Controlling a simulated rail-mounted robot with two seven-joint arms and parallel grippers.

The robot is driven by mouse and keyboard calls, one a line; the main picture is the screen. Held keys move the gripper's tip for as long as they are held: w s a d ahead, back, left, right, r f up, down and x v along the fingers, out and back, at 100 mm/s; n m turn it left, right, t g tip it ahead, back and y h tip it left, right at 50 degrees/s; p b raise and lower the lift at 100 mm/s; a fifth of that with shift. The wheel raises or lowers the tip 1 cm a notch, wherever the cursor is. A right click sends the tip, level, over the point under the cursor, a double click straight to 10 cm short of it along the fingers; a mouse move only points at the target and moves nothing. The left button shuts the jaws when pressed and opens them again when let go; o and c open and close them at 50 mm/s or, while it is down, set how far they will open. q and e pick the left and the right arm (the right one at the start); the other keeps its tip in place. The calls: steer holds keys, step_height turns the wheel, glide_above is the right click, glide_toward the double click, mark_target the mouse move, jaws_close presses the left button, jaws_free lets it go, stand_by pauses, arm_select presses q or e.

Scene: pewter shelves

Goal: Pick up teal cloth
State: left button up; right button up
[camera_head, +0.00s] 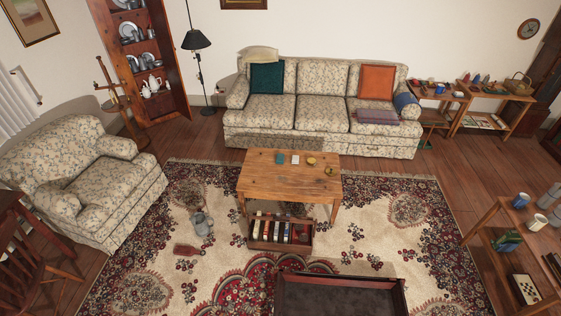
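A small flat teal square, which looks like the teal cloth (280,158), lies on the wooden coffee table (262,182) near its back edge. A pale flat piece (295,159) lies just right of it. A yellowish round item (311,161) and another small yellowish item (328,171) are further right on the tabletop. Neither of my grippers is in view.
A crate of books or cases (252,243) sits at the table's front. A grey jug (202,224) and a red item (186,250) lie on the rug (345,240). A dark tray-like piece (340,299) stands in front. The sofa (300,112) is behind.

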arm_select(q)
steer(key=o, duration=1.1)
